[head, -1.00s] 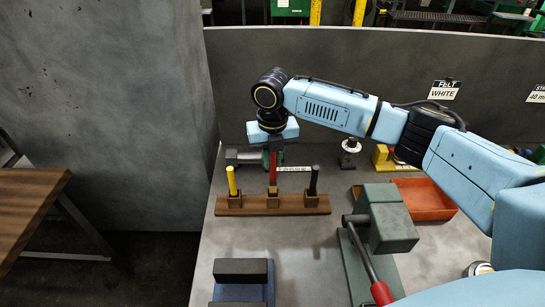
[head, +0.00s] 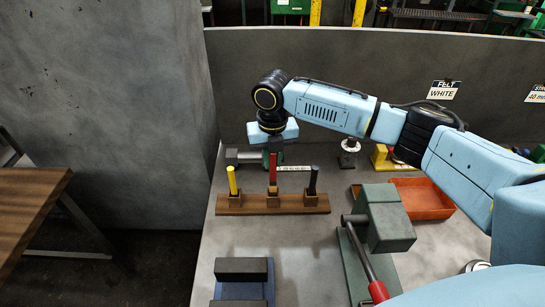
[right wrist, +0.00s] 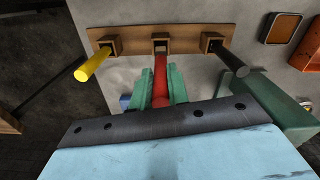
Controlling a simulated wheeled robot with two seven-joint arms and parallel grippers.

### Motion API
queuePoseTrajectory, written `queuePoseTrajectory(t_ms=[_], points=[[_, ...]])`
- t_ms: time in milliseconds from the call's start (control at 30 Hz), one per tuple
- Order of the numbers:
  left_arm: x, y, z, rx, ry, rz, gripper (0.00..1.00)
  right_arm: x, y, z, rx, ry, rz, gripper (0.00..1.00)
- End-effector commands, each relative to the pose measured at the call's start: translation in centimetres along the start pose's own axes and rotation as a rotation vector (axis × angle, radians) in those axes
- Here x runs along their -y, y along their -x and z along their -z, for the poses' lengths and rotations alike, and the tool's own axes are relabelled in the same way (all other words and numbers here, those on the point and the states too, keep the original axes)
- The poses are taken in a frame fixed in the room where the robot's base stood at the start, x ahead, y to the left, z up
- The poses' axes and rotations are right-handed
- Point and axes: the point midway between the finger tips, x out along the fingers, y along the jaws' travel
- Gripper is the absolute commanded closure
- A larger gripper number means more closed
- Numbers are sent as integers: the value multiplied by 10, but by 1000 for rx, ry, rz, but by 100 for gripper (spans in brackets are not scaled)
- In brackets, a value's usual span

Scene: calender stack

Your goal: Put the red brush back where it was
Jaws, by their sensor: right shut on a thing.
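The red brush (head: 273,170) stands upright at the middle socket of the wooden rack (head: 249,208), between a yellow-handled one (head: 232,181) and a black-handled one (head: 313,181). My right gripper (head: 273,155) points down from above and is shut on the red brush's upper part. In the right wrist view, the green fingers (right wrist: 160,88) sit on both sides of the red brush (right wrist: 160,70), which runs to the middle socket (right wrist: 160,44). I cannot tell how deep its lower end sits. My left gripper is not in view.
A green press-like tool (head: 388,222) with a red-handled lever (head: 379,291) stands right of the rack. An orange tray (head: 425,207) lies behind it. A blue block with a dark top (head: 242,270) is in front. A grey wall panel (head: 350,60) closes the back.

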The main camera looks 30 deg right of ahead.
Motion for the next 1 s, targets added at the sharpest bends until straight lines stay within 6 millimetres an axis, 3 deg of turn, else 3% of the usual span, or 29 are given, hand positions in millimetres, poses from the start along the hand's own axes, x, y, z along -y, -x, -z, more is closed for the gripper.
queuePoseTrajectory(t_ms=[1000], points=[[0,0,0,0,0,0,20,0,-14,0,0,0,0,100]])
